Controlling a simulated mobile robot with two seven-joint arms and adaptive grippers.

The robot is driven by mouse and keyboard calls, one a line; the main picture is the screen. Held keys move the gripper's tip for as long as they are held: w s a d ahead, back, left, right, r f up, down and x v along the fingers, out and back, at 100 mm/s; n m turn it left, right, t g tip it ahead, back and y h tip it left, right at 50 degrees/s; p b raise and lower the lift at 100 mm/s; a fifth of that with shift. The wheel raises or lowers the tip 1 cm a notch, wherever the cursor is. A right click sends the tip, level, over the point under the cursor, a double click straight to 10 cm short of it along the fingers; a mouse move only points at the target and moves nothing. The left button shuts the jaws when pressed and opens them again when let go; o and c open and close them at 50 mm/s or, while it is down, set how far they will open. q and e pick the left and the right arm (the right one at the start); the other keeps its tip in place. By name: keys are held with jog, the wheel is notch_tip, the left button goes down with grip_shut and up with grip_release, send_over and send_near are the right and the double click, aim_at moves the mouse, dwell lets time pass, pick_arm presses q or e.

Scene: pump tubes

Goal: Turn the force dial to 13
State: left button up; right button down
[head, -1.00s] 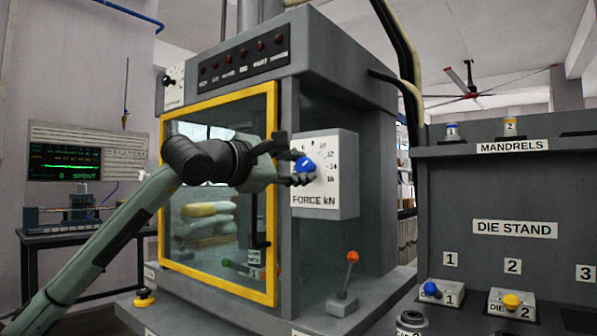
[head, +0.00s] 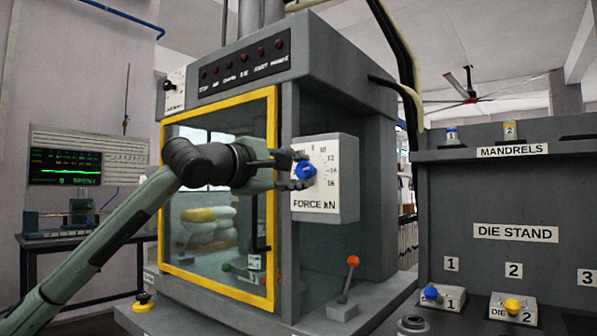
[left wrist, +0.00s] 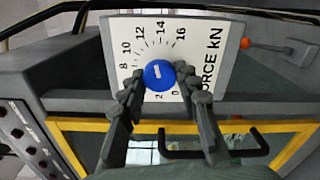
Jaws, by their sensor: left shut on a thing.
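The force dial is a blue knob (head: 305,170) on a white panel (head: 340,200) labelled FORCE kN, with numbers around it. In the left wrist view the knob (left wrist: 159,75) sits between my fingertips, with 8 to 16 above it and 0 and 2 below. A short white mark shows on its face; I cannot tell which number it points to. My left gripper (head: 298,170) reaches in from the left and is shut on the knob; its fingers (left wrist: 159,88) show on either side of it. My right gripper is not in view.
The panel sticks out beside the press's yellow-framed door (head: 272,285) and its dark handle (left wrist: 215,150). An orange-tipped lever (head: 351,262) stands below. The die stand (head: 515,205) with mandrels and dies is at the right. A green-trace monitor (head: 65,165) is at the left.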

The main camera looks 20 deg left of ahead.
pick_arm(q)
jog(key=o, duration=1.1)
jog(key=shift+o, duration=0.2)
jog(key=v, duration=1.2)
